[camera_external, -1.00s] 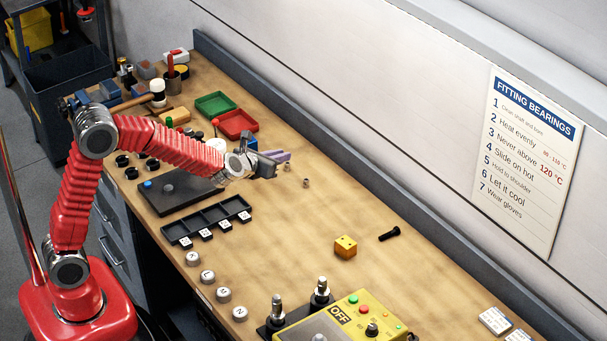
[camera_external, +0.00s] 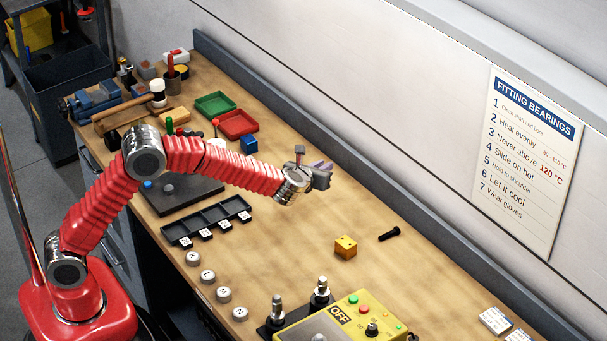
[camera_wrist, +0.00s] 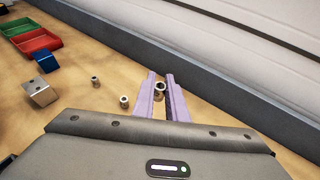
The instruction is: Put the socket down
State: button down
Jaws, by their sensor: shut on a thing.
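My gripper (camera_external: 320,168) is over the bench near the back wall, right of the red tray. In the wrist view its purple fingers (camera_wrist: 162,84) are shut on a small steel socket (camera_wrist: 160,90) at their tips. Its open round end shows. I cannot tell how high the socket is above the bench. Two other small metal cylinders, like sockets, stand on the bench left of the fingers: one farther off (camera_wrist: 95,81) and one nearer (camera_wrist: 124,101). In the external view the held socket is hidden or too small to make out.
A green tray (camera_external: 215,97) and a red tray (camera_external: 238,131) lie to the left, with a blue block (camera_external: 249,144) close by. A yellow block (camera_external: 345,247) and a black bolt (camera_external: 389,234) lie to the right. The bench between them and my gripper is clear.

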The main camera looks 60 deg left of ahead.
send_over(322, 201)
jog(key=shift+f, duration=3.1)
jog(key=shift+f, duration=1.9)
jog(key=shift+f, duration=0.1)
jog(key=c, duration=1.8)
grip_release()
jog(key=shift+o, duration=0.2)
